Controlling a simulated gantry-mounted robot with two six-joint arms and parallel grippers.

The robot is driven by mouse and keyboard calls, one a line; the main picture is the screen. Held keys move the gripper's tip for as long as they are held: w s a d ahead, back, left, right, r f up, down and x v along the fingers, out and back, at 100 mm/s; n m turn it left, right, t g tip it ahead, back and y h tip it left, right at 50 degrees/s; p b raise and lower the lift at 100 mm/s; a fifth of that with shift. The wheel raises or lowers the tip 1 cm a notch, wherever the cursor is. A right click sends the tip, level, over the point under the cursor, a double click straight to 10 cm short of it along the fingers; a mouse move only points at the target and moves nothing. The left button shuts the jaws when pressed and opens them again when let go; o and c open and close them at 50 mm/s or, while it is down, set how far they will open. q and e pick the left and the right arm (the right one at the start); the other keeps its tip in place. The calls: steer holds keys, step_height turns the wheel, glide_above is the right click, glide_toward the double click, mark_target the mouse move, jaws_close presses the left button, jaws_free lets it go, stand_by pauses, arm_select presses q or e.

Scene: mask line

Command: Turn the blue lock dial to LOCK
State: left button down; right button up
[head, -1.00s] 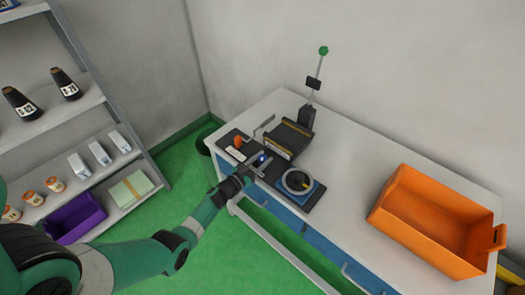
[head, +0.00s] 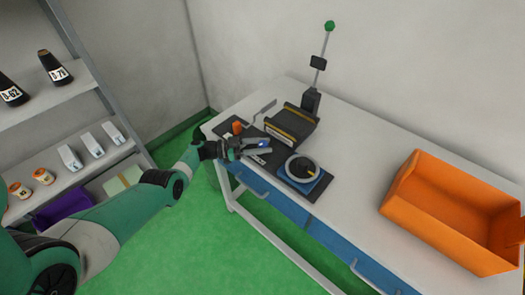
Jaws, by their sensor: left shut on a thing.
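The blue lock dial (head: 262,144) shows as a small bright blue spot on the dark panel at the left end of the workbench. My left gripper (head: 262,146) reaches it from the left. Its two fingers lie on either side of the blue spot and are shut on it. The fingers hide most of the dial, so its pointing direction cannot be told. Small white lettering, too small to read, shows just below the fingers. My right gripper is not in view.
A round black-and-silver dial with a yellow pointer on a blue base (head: 302,168) sits right of the gripper. A dark press with a green-knobbed lever (head: 292,122) stands behind. A small orange part (head: 237,128) lies left. An orange bin (head: 400,205) is at right; shelves are at left.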

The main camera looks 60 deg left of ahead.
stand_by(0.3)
arm_select(q)
steer(key=shift+c, duration=2.1)
jaws_free()
steer(key=p+v, duration=0.1)
steer(key=v, duration=1)
steer(key=shift+s+a, duration=0.15)
steer(key=shift+s, duration=0.1)
